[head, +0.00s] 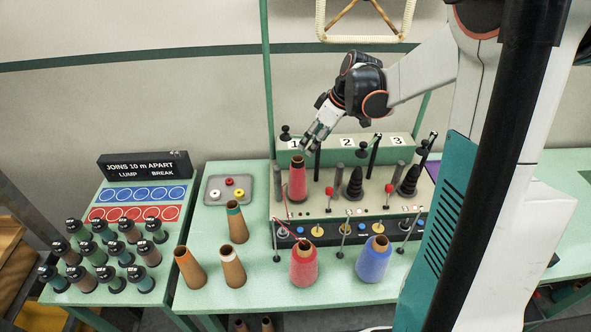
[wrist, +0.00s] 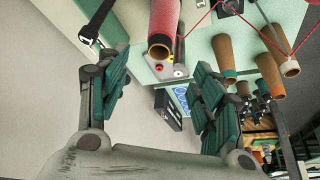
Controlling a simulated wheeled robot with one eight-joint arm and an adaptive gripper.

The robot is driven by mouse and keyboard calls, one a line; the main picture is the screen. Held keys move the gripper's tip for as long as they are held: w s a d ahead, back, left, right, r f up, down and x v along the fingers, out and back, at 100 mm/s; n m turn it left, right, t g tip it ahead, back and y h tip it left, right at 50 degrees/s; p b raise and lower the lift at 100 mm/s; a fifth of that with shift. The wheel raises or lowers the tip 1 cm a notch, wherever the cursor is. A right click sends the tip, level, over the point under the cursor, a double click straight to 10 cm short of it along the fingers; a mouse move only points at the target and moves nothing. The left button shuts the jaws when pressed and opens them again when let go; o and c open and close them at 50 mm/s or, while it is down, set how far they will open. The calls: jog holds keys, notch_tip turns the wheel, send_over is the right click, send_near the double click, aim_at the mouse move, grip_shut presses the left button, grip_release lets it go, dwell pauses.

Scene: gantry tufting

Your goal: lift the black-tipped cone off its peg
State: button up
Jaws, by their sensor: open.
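A red yarn cone (head: 297,183) stands upright at station 1 of the machine, its narrow top looking dark brown. The peg inside it is hidden. My gripper (head: 308,147) is open and empty, just above and slightly right of the cone's top. In the wrist view, the red cone (wrist: 166,22) shows its tan tube end with a dark hole, beyond and between the spread fingers (wrist: 158,75). No contact shows.
Stations 2 and 3 hold black stepped holders (head: 354,184). Thin posts and guide arms (head: 317,163) stand close by. A red cone (head: 303,265), a blue cone (head: 374,260) and several brown tubes (head: 232,267) stand in front. A grey tray (head: 215,192) lies left.

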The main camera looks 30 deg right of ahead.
aim_at(301, 159)
jog(key=b+x, duration=0.1)
jog(key=x, duration=1.2)
jog(key=shift+f, duration=0.1)
jog(key=c, duration=1.2)
